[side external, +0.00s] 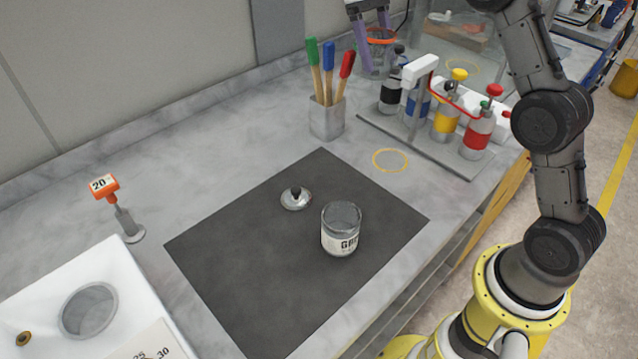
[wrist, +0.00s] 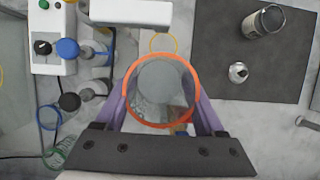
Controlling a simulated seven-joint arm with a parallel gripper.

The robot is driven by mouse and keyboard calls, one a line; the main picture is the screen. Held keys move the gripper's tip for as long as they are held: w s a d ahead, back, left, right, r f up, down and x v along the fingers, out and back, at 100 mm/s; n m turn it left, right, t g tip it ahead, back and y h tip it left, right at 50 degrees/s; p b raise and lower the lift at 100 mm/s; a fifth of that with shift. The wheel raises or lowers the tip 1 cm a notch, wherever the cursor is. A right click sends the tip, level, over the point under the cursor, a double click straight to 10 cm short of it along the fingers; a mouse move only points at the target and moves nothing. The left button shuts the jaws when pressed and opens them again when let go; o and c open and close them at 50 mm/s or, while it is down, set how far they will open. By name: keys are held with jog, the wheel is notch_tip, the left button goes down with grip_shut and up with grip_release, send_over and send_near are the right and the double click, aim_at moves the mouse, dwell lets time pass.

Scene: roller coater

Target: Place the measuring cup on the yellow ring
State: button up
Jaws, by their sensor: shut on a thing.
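The measuring cup (side external: 378,58) is clear with an orange rim and is held up in the air at the top of the side view. It also shows in the wrist view (wrist: 162,82), where I look down into it. My gripper (side external: 372,40) is shut on it, with purple fingers on both sides (wrist: 162,105).
A holder with brushes (side external: 327,118) stands left of the ring. A rack of bottles (side external: 445,120) with a white handle stands to its right. A glass jar (side external: 340,240) and a small metal lid (side external: 296,200) are on the dark mat (side external: 240,270).

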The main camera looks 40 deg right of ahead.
notch_tip(320, 180, up, 4)
jog(key=s+a+m, duration=0.2)
jog(key=s, duration=0.1)
jog(key=s+a+f+n+t+h, duration=0.15)
jog(key=a+f+n, duration=0.3)
jog(key=a, duration=0.45)
jog(key=s+a+f+n+h, duration=0.1)
jog(key=s+a+f+n, duration=0.15)
jog(key=a+n, duration=0.5)
jog(key=s+a+f+n+t+h, duration=0.1)
jog(key=s+a+f+n+h, duration=0.2)
jog(key=a, duration=0.7)
jog(key=shift+y, duration=0.65)
jog(key=f, duration=0.3)
jog(key=w+f, duration=0.1)
jog(key=f, duration=0.7)
jog(key=shift+w+a, duration=0.15)
jog(key=shift+a, duration=0.05)
jog(key=shift+f, duration=0.1)
jog(key=o, duration=1.4)
